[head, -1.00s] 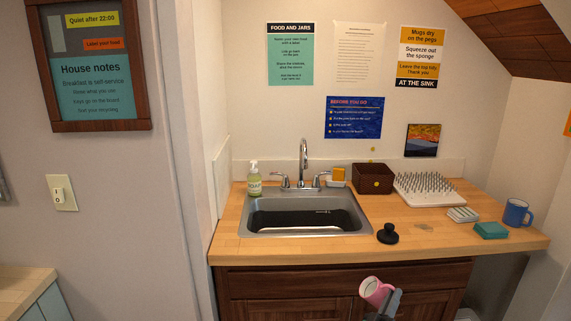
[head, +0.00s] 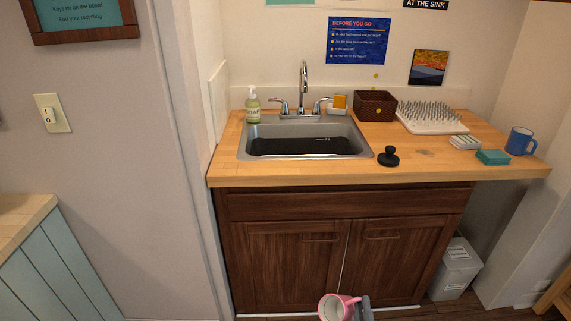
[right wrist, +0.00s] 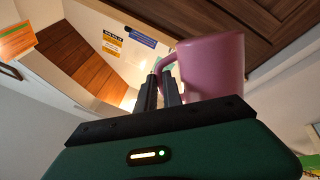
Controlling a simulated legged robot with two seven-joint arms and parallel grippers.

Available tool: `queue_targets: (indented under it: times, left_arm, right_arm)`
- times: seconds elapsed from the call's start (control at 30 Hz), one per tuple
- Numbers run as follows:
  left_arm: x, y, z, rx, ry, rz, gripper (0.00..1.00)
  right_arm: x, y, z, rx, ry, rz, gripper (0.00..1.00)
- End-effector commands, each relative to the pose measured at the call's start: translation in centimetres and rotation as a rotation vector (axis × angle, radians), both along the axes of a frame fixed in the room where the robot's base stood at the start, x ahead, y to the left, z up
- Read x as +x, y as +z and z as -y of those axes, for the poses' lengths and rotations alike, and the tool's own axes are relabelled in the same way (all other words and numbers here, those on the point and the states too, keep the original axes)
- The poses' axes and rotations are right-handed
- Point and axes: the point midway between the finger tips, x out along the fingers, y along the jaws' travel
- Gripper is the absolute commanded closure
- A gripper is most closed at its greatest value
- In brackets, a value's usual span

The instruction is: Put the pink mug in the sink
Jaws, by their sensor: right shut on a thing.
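The pink mug (head: 336,308) is at the bottom of the head view, in front of the cabinet and below the counter. My right gripper (head: 362,308) is shut on it, and only the gripper's tip shows there. In the right wrist view the mug (right wrist: 214,68) is held by its handle between the two fingers (right wrist: 160,88). The steel sink (head: 366,150) is set into the wooden counter, with a dark basin and a tap at its back. My left gripper is not in view.
On the counter (head: 300,178) are a soap bottle (head: 252,106), a black stopper (head: 388,156), a brown basket (head: 375,104), a white peg rack (head: 432,126), a teal box (head: 492,157) and a blue mug (head: 519,142). A grey bin (head: 457,270) stands right of the cabinet.

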Motion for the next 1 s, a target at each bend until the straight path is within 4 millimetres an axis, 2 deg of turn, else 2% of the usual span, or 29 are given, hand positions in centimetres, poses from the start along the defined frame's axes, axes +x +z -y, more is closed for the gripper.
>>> queue_targets:
  times: [0.13, 0.4, 0.5, 0.6, 0.73, 0.9, 1.0]
  left_arm:
    - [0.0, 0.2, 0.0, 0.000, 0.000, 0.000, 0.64]
    - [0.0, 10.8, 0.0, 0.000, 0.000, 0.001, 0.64]
    - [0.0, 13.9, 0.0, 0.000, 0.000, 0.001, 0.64]
    - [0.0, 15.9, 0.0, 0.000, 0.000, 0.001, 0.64]
    - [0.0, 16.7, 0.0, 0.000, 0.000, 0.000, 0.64]
    - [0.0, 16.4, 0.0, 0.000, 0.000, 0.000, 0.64]
    - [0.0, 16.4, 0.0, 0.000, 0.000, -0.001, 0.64]
  right_arm:
    - [-0.2, 0.8, -0.2, -0.007, 0.007, 0.003, 1.00]
    - [-4.3, 9.1, 0.5, -0.004, -0.001, -0.012, 1.00]
    - [-5.9, 11.8, 0.4, -0.003, 0.000, -0.010, 1.00]
    - [-7.0, 13.5, 0.2, 0.000, -0.001, -0.006, 1.00]
    - [-7.8, 14.2, 0.0, 0.001, 0.001, -0.002, 1.00]
    - [-7.9, 13.9, -0.1, 0.000, 0.006, -0.001, 1.00]
    - [-7.9, 14.2, -1.1, -0.002, 0.051, 0.001, 1.00]
